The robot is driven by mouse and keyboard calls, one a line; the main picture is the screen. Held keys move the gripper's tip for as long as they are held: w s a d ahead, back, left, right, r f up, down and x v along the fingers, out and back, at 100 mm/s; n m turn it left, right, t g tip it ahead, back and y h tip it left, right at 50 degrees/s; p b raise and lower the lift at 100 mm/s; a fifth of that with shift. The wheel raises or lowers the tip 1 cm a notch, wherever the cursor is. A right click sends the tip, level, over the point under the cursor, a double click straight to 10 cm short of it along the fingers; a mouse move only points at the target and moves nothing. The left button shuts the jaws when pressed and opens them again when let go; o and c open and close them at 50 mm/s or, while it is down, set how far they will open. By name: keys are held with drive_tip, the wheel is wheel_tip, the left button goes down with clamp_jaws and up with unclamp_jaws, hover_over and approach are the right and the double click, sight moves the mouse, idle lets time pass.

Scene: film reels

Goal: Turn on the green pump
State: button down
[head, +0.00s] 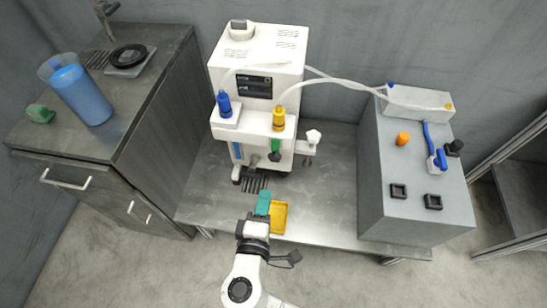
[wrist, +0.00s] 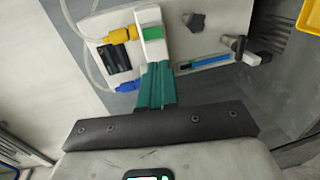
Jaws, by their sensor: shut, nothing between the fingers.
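A white machine (head: 258,60) stands at the back of the metal table in the head view. A green part (head: 275,148) sits on its front, below a yellow fitting (head: 279,117); I cannot tell whether it is the green pump. In the wrist view a green face (wrist: 152,33) shows on a white block, just beyond my fingertips. My gripper (head: 264,196) has teal fingers, shut and empty, in front of the machine and beside a yellow tray. The fingers also show in the wrist view (wrist: 158,68). I see no clear contact with the machine.
A blue fitting (head: 224,104) is left of the yellow one. The yellow tray (head: 279,217) lies on the table (head: 335,195). A grey box (head: 415,175) with black switches and an orange knob stands right. A dark counter (head: 150,80) with a blue cup (head: 82,95) is left.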

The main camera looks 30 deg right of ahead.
sight(275, 150)
drive_tip(key=x, duration=1.4)
drive_tip(key=shift+s, duration=0.1)
drive_tip(key=shift+f, duration=0.1)
drive_tip(key=shift+w+d+b, duration=0.1)
drive_tip(key=shift+w+b, duration=0.1)
drive_tip(key=shift+b, duration=0.75)
